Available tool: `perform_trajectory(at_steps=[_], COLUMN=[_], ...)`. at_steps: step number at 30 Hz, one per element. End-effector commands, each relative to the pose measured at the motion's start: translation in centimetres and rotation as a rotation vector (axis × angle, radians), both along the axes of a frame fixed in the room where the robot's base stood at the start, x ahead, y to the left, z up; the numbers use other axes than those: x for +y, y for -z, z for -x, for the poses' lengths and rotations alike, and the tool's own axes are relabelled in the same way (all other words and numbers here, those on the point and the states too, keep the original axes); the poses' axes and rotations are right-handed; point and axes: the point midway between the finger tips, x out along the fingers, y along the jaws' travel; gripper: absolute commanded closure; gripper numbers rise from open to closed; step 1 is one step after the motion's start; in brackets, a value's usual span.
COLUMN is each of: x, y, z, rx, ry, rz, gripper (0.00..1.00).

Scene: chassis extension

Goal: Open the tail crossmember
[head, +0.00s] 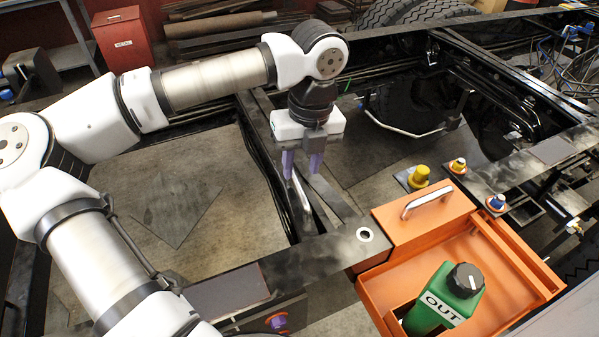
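My gripper (302,166) hangs near the picture's middle, pointing down with its two purple fingers apart and nothing visible between them. Below it a dark crossmember (336,198) of the black frame runs towards the near rail, with a narrow dark gap beside a second, shinier bar (300,205). I cannot tell for sure which member is the tail crossmember. The fingertips are close above these bars in the picture; whether they touch is unclear.
An orange tray (375,292) holds a green container marked OUT (445,298) with a black knob. My arm spans the left side. A red bin (124,42) stands behind. Floor shows inside the frame's left bay.

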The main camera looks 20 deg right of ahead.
Motion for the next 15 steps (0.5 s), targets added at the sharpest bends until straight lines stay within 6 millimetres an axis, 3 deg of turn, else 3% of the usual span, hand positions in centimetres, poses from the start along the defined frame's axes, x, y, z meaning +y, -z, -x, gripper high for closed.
perform_trajectory(at_steps=[6, 15], x=[0.4, 0.5], y=[3.1, 4.3], z=[0.0, 0.0], rx=[0.002, 0.000], ry=[-0.001, -0.001], rz=[0.001, 0.000], gripper=[0.64, 0.64])
